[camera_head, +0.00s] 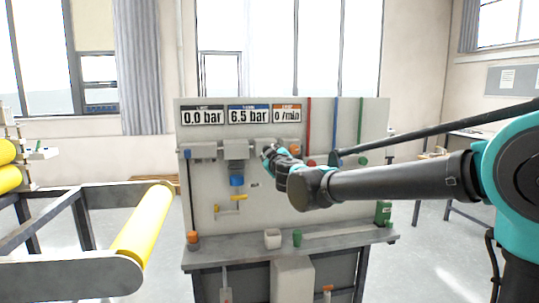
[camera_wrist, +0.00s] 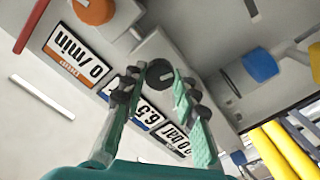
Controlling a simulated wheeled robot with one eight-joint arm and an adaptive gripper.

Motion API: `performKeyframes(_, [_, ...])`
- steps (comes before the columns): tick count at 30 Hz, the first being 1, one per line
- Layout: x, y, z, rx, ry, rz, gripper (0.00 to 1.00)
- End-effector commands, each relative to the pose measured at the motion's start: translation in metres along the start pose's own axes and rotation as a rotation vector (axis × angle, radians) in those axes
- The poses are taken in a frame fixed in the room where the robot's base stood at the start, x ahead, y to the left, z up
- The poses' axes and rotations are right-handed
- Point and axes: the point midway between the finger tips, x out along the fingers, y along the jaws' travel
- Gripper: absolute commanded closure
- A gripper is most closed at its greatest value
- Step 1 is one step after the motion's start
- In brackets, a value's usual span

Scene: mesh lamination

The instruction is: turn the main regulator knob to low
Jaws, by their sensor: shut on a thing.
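The grey panel (camera_head: 330,110) stands on a bench and carries three displays reading 0.0 bar, 6.5 bar and 0 /min. In the wrist view a round dark grey knob (camera_wrist: 158,74) with a pale line on its face sits between my fingertips; I take it for the main regulator knob. My gripper (camera_head: 268,153) is at the panel below the displays and hides that knob in the head view. In the wrist view my gripper (camera_wrist: 157,86) has its teal fingers on either side of the knob, shut on it.
A blue cup-like part (camera_head: 237,181) hangs left of my gripper, with a yellow lever (camera_head: 231,210) below it. An orange knob (camera_wrist: 95,10) is close by in the wrist view. Small cups stand on the bench (camera_head: 340,237). A yellow roller (camera_head: 145,222) is at the left.

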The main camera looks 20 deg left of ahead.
Motion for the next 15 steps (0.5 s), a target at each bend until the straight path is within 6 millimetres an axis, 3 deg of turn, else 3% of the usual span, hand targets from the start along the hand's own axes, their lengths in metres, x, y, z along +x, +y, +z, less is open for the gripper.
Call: performKeyframes(15, [-0.0004,0.0004,-0.0003,-0.487,0.001,-0.001,1.00])
